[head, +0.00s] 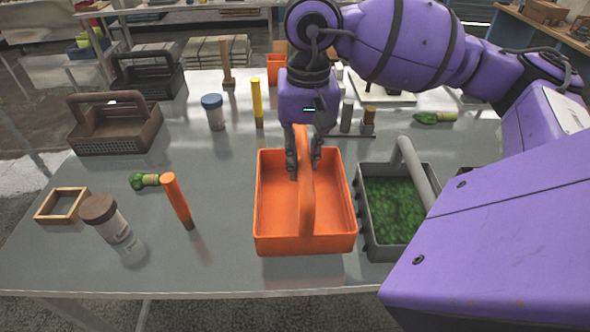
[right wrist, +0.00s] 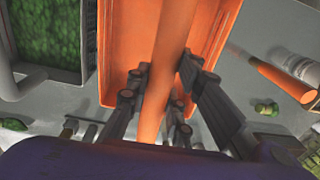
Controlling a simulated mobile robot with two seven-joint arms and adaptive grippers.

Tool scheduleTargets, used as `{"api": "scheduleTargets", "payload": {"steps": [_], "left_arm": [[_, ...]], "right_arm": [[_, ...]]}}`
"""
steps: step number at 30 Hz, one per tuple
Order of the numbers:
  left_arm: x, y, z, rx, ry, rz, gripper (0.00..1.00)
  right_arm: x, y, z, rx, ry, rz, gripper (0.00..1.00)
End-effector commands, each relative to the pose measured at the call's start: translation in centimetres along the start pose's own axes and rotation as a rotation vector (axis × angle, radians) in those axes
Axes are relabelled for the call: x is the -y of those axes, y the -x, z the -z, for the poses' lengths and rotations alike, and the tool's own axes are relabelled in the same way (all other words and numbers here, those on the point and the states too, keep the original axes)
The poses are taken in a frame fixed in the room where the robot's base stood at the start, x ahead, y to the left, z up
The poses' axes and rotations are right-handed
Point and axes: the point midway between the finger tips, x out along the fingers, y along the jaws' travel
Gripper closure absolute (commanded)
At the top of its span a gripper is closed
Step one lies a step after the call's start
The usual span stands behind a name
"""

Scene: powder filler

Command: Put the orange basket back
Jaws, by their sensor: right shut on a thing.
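The orange basket (head: 275,243), an empty open box with an arched handle, is at the front middle of the metal table. My right gripper (head: 304,168) comes down from above and is shut on the basket's handle. In the right wrist view the fingers (right wrist: 160,105) stand on both sides of the orange handle (right wrist: 172,60), with the basket's floor behind it. I cannot tell whether the basket rests on the table or is slightly above it. My left gripper is not in view.
A grey basket of green stuff (head: 393,205) is close on the right. An orange stick (head: 176,200), a brown-capped jar (head: 106,219) and a wooden frame (head: 62,204) are at left. Brown (head: 115,128) and black baskets (head: 147,79) stand behind. Free tabletop lies left of the orange basket.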

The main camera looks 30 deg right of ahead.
Motion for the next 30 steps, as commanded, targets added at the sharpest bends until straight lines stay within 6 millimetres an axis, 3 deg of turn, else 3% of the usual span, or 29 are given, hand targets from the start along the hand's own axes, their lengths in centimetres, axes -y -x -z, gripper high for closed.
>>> {"api": "scheduleTargets", "payload": {"steps": [7, 15, 28, 29, 30], "left_arm": [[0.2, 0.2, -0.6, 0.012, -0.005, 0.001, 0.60], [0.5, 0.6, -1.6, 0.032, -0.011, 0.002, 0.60], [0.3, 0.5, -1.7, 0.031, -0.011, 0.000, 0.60], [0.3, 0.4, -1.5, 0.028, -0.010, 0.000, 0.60], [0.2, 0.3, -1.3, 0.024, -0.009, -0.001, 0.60]], "right_arm": [[1.1, -1.5, 0.8, 0.000, 0.000, 0.003, 1.00], [1.2, -4.6, 1.0, -0.002, -0.001, 0.001, 1.00], [1.1, -5.4, 1.0, -0.001, 0.000, -0.001, 1.00], [1.1, -5.5, 0.9, 0.000, 0.000, -0.001, 0.79], [1.1, -5.3, 0.9, -0.001, -0.001, 0.000, 0.73]]}}
